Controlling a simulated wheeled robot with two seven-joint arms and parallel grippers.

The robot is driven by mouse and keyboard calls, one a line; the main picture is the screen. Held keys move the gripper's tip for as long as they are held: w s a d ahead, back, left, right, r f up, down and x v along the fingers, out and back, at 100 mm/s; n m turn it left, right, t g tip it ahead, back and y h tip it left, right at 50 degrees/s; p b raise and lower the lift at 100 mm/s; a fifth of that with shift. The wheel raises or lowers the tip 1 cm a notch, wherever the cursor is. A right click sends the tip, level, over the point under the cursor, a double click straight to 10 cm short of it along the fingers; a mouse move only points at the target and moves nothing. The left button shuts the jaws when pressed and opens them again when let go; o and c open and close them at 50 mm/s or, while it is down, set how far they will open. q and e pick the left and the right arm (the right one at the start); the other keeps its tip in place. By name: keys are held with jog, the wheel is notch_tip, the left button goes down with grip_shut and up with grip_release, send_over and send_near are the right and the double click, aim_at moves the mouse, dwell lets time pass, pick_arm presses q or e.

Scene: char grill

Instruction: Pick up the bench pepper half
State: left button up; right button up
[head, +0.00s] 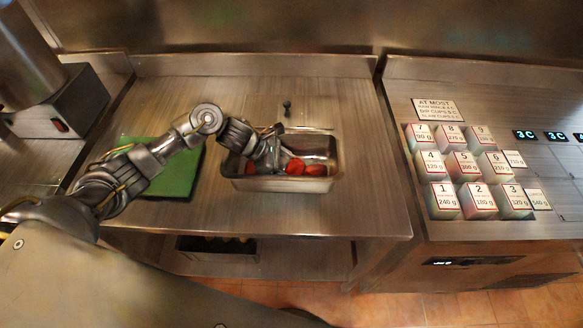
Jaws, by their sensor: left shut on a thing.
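A steel pan (283,185) stands on the steel bench. Several red pepper halves (314,170) lie in it, most of them towards its front and right. My left arm reaches in from the left, and my left gripper (273,163) points down inside the pan, among the red pieces. It is shut on a pepper half; its fingers and the pan wall hide most of that piece. I cannot tell whether the held piece is clear of the pan floor. My right gripper is not in view.
A green cutting board (178,172) lies left of the pan, partly under my arm. A small dark knob (287,106) is behind the pan. Several numbered, weight-labelled blocks (478,198) stand on the right counter. The bench right of the pan is clear.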

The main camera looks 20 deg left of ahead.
aim_at(285, 170)
pick_arm(q)
notch_tip(285, 170, up, 9)
jog(key=b, duration=0.3)
jog(key=shift+w, duration=0.1)
jog(key=shift+s+a+f+g+y+p, duration=0.15)
jog(key=shift+a+f+y+p, duration=0.25)
jog(key=shift+f, duration=0.8)
jog(key=shift+s+a+f+g+y+p, duration=0.2)
jog(key=shift+a+f+y, duration=0.25)
jog(key=shift+f+y, duration=0.55)
jog(key=shift+s+a+f+g+y+p, duration=0.1)
jog(key=shift+a+f+y+p, duration=0.3)
jog(key=shift+f, duration=1)
jog(key=shift+f+b, duration=0.35)
jog(key=shift+f, duration=0.2)
jog(key=shift+f+b, duration=0.45)
jog(key=shift+b, duration=0.1)
